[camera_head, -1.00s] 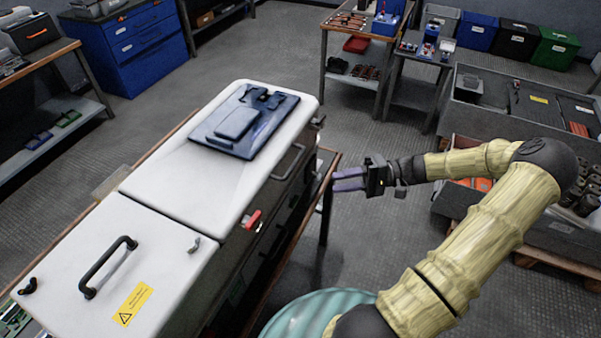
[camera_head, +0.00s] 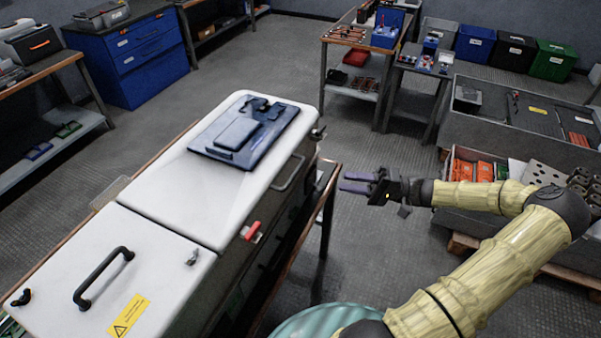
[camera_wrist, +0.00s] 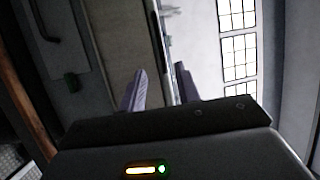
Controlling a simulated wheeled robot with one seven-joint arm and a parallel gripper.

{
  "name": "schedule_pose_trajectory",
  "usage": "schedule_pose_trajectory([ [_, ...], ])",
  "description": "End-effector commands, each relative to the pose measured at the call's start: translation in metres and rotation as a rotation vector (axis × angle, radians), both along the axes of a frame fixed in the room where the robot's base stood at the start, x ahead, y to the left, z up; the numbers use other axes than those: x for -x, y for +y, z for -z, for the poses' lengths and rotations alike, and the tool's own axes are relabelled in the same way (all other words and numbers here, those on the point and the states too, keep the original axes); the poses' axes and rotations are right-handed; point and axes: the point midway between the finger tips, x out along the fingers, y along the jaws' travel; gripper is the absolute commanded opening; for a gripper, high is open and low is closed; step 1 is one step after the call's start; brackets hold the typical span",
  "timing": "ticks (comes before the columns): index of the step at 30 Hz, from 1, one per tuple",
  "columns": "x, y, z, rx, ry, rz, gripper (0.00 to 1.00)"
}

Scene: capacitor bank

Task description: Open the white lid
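The white lid with a black handle (camera_head: 68,285) forms the near top of the cabinet at lower left in the head view. It lies flat and closed, with a yellow warning label and small dark and metal fittings at its edges. A second white top panel (camera_head: 165,205) lies beyond it. My gripper (camera_head: 358,183) is right of the cabinet, apart from it, with its two purple fingers pointing left. The fingers stand apart with nothing between them. In the wrist view, my gripper (camera_wrist: 160,90) also shows two separated fingers in front of the grey cabinet side (camera_wrist: 115,50).
A blue tray-like item (camera_head: 243,132) lies on the far panel. A red switch (camera_head: 251,231) and a side handle (camera_head: 288,173) stick out from the cabinet's right side. A grey crate of parts (camera_head: 520,120) stands at right. Open floor lies between.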

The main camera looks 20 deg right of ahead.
Motion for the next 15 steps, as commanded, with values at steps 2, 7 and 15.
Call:
schedule_pose_trajectory([
  [2, -0.005, 0.014, -0.005, -0.002, 0.001, -0.003, 0.32],
  [7, -0.016, 0.042, -0.01, -0.002, 0.001, -0.003, 0.32],
  [15, -0.034, 0.085, -0.017, -0.001, 0.001, -0.003, 0.32],
])
